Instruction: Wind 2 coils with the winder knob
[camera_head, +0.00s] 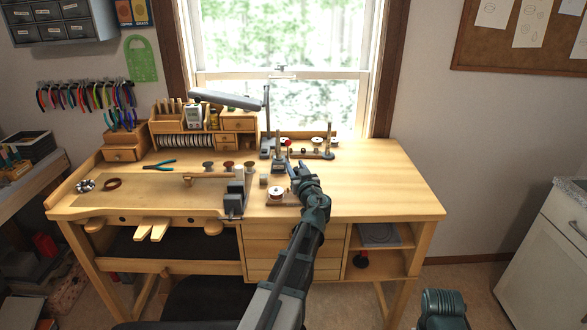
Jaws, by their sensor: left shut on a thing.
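The coil winder (278,163) stands on the right half of the wooden bench, with a grey upright post. Its winder knob is hidden by my left gripper (298,169), which comes up from below and is shut on it. A spool with a red and white top (276,193) stands on a small base just left of my left wrist. A red ball-like top (289,142) shows just behind the winder. Coils of wire on the winder are too small to make out. My right gripper is not in view.
The bench (385,180) is clear on its right. Several small spools (228,166) and a dark grey vice-like block (234,201) stand left of my arm. A rack with posts and spools (316,153) lies behind my gripper. A lamp (225,98) overhangs the back.

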